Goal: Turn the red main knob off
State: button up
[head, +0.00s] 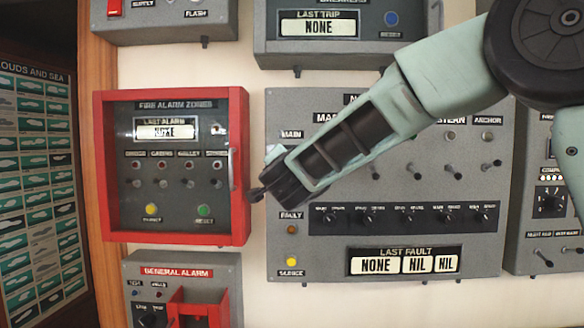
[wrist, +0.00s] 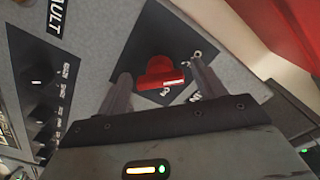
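The red main knob (wrist: 160,70) shows in the wrist view on a black plate (wrist: 150,40) set in a grey panel. It has a round body with a bar-shaped grip. White lettering on the plate is partly covered. My gripper (wrist: 161,72) is open, with one finger to each side of the knob in the picture. I cannot tell whether either finger touches it. In the head view my gripper (head: 258,193) is at the left edge of the grey panel (head: 345,265), below the MAIN label (head: 291,134). The knob is hidden there behind my gripper.
The red-framed fire alarm box (head: 241,110) with its door handle (head: 231,170) is close to the left of my gripper. A row of black knobs (head: 410,216) and several small levers (head: 414,170) are on the grey panel. The general alarm box (head: 180,258) is below left.

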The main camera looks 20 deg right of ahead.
jog(key=shift+s, duration=0.1)
jog(key=b+v, duration=0.5)
jog(key=v, duration=1.2)
jog(key=shift+s, duration=0.1)
